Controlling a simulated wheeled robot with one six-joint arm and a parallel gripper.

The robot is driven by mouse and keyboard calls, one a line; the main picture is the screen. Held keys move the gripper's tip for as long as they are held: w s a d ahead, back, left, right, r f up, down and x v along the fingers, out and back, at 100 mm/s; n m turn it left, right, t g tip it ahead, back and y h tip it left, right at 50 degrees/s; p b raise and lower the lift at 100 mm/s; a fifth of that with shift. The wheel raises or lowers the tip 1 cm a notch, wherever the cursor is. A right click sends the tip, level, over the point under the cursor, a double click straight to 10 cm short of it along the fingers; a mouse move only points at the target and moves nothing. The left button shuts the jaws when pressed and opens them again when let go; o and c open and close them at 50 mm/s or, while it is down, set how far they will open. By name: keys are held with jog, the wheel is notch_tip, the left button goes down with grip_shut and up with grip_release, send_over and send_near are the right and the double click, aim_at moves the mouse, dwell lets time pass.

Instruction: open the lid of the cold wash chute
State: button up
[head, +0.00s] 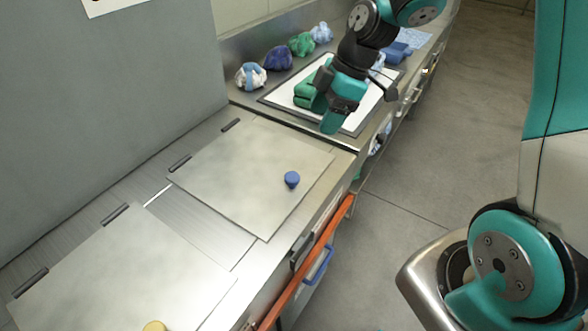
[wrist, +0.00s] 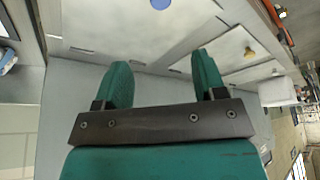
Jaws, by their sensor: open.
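A flat square metal lid (head: 245,170) with a blue knob (head: 291,180) lies shut on the steel counter, with dark hinges along its far left edge. No readable label shows; the blue knob fits the cold wash chute. The knob also shows at the top edge of the wrist view (wrist: 160,3). A second shut lid (head: 115,275) with a yellow knob (head: 154,326) lies nearer; its knob shows in the wrist view (wrist: 249,52). My gripper (head: 325,108) is open and empty, above the white tray area, beyond the blue knob and apart from it.
A dark-rimmed white tray (head: 350,122) lies under my gripper. Several bundled bags, including a blue one (head: 278,58), line the back wall. A grey panel (head: 100,110) stands at left. An orange rail (head: 305,265) runs along the counter front. The floor at right is clear.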

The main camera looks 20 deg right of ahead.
aim_at(290, 175)
jog(key=p+x, duration=0.2)
jog(key=x, duration=1.4)
jog(key=shift+a+f, duration=0.1)
jog(key=shift+f, duration=0.25)
jog(key=shift+c, duration=0.4)
jog(key=c, duration=1.1)
jog(key=shift+w, duration=0.1)
grip_shut()
jog(key=shift+w+r, duration=0.1)
jog(key=shift+r, duration=0.25)
